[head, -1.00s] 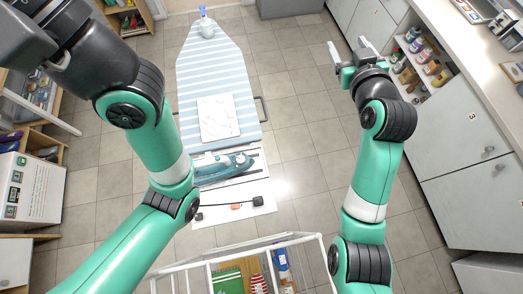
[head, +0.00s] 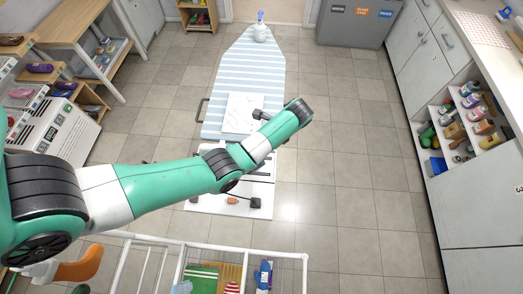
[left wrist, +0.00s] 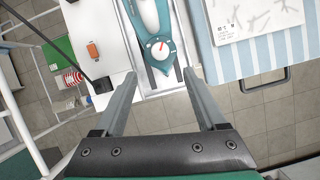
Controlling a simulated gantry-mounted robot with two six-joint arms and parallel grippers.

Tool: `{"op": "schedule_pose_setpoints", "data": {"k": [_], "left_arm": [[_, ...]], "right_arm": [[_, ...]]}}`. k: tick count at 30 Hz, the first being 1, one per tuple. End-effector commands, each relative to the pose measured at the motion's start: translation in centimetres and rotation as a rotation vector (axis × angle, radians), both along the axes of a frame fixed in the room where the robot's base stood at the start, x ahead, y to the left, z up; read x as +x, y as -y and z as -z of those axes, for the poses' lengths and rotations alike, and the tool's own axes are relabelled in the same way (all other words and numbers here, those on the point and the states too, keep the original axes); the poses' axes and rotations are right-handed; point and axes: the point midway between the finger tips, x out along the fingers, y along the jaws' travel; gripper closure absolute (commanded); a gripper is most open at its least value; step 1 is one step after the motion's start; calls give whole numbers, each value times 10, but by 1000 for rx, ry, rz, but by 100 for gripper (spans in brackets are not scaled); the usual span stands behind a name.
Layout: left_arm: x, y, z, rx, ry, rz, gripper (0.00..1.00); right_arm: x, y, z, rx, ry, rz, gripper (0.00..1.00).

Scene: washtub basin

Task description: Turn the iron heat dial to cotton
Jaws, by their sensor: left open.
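The teal and white iron (left wrist: 150,14) lies on a white rest beside the ironing board in the left wrist view. Its round white heat dial (left wrist: 160,48) carries a red mark, tilted up and right; the dial's lettering is too small to read. My left gripper (left wrist: 160,74) is open, with its two fingers apart around the iron's narrow end and the dial ahead between them. Nothing is held. In the head view my left arm covers the iron, and the left gripper cannot be made out. My right gripper is not in view.
The striped ironing board (head: 250,68) bears a white patterned sheet (head: 243,112) and a spray bottle (head: 261,30). An orange item (left wrist: 93,49) and a black cord end (left wrist: 103,85) lie beside the iron. A white rack (head: 290,256) stands in front. Floor to the right is clear.

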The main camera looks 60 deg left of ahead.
Motion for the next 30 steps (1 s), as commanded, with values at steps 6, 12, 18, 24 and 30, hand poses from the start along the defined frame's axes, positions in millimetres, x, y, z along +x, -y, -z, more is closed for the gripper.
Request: {"op": "schedule_pose_setpoints", "data": {"k": [6,12,18,24,30], "left_arm": [[-9,-7,36,0,0,1,27],[-22,-19,76,1,0,1,27],[-31,-27,99,1,-1,2,27],[-33,-29,105,2,2,3,27],[-33,-28,105,2,3,3,36]], "right_arm": [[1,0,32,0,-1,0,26],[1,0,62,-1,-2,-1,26],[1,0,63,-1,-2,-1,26],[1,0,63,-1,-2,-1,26],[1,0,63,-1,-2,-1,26]]}}
